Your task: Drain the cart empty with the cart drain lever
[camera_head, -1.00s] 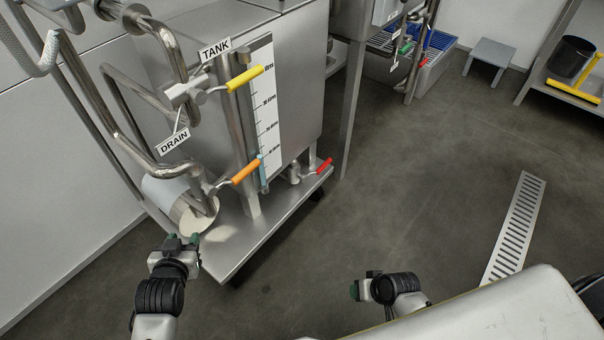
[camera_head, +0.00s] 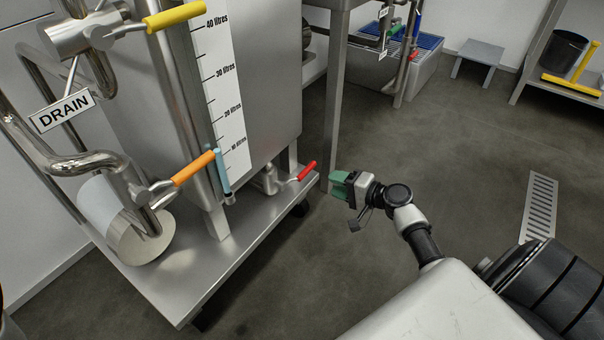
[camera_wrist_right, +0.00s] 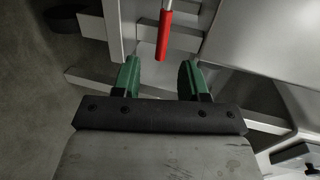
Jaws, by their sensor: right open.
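A lever with a red handle (camera_head: 306,171) sits on a valve low on the steel cart (camera_head: 190,290), under the tank (camera_head: 265,90). My right gripper (camera_head: 342,186) is open, to the right of the red handle and apart from it. In the right wrist view the red handle (camera_wrist_right: 164,36) points down toward the gap between the open green fingers (camera_wrist_right: 159,76). Its end shows between the fingertips, with space on both sides. My left gripper is out of view.
An orange lever (camera_head: 194,167) and a yellow lever (camera_head: 172,17) sit on pipes at the left, near a DRAIN sign (camera_head: 62,110). A grey stool (camera_head: 479,60) and a floor grate (camera_head: 539,207) stand clear.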

